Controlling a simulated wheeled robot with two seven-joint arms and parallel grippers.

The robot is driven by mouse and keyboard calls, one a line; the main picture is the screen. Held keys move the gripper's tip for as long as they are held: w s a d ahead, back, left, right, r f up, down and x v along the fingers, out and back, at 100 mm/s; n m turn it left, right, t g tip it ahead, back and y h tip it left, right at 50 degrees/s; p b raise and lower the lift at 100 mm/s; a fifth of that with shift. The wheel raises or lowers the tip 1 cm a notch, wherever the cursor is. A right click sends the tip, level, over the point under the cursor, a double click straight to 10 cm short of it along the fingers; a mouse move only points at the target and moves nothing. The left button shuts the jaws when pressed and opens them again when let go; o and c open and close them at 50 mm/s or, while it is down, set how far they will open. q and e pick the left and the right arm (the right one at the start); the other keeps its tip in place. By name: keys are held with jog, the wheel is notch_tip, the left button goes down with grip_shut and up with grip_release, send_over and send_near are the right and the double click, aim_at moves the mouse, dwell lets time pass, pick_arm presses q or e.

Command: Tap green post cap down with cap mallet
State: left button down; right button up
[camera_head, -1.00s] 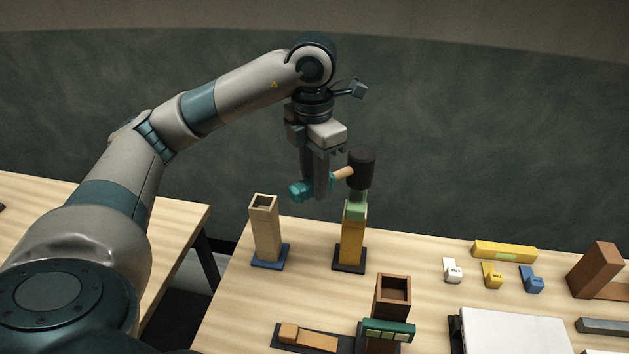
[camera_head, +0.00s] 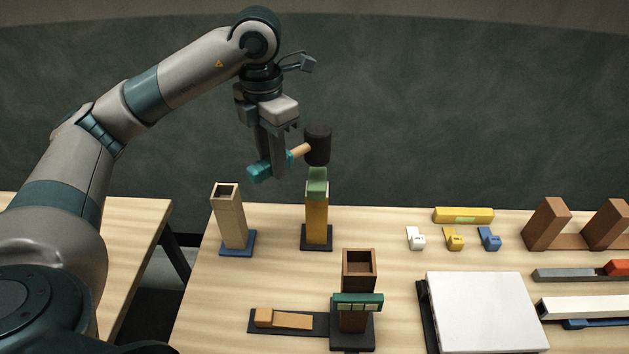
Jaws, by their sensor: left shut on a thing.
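My left gripper (camera_head: 273,157) is shut on the cap mallet's handle, whose teal grip (camera_head: 259,173) sticks out to the left and whose wooden shaft (camera_head: 299,151) runs right. The dark cylindrical head of the cap mallet (camera_head: 317,144) hangs upright directly over the green post cap (camera_head: 317,182). The cap sits on top of the upright yellow post (camera_head: 317,222), which stands on a dark base. The head's lower end is very close to the cap's top; I cannot tell whether they touch. My right gripper is not in view.
A hollow tan post (camera_head: 230,220) on a blue base stands left of the yellow post. A hollow brown post (camera_head: 359,270) with a green clip stands in front. Small white, yellow and blue blocks (camera_head: 453,239) lie right, behind a white panel (camera_head: 485,310).

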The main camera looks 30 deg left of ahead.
pick_arm(q)
jog(key=shift+r+p, duration=1.6)
jog(key=shift+r, duration=0.85)
jog(key=shift+s, duration=0.1)
